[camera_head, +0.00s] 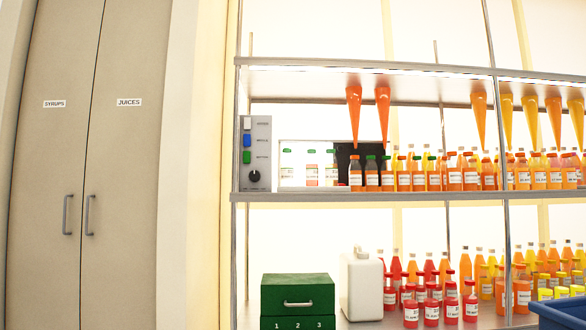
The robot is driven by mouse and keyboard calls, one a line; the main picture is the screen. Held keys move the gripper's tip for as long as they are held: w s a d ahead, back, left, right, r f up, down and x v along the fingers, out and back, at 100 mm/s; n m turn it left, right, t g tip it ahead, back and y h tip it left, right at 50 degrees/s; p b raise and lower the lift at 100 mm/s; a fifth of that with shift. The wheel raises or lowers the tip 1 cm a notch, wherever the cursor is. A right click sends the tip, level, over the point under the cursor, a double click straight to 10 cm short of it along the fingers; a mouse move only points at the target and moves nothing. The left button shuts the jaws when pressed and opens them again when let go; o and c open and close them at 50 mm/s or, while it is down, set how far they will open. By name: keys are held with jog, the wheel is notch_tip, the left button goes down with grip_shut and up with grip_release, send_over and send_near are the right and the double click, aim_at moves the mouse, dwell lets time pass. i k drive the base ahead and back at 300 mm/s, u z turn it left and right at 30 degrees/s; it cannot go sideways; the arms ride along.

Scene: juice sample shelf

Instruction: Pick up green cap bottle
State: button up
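Several bottles with green caps stand at the left part of the middle shelf (380,197). A pale bottle with a green cap (287,170) is at the left, beside two more pale, labelled bottles with green caps, (312,172) and (331,170), in a bright framed recess. Just right of them, in front of a dark panel, are orange bottles with green caps, (371,175) and (387,175). They stand close together, with further bottles to their right. My gripper is not in view.
A grey control panel (256,180) with buttons and a knob stands left of the bottles. Orange cones (354,110) hang above. Below are a green drawer box (297,293), a white canister (362,285), crowded bottles and a blue bin (562,313). Tall cabinet doors (125,200) are left.

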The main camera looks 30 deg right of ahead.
aim_at(331, 173)
jog(key=z, duration=0.6)
jog(key=i, duration=0.3)
jog(key=z, duration=0.85)
jog(key=i, duration=0.8)
jog(key=z, duration=0.25)
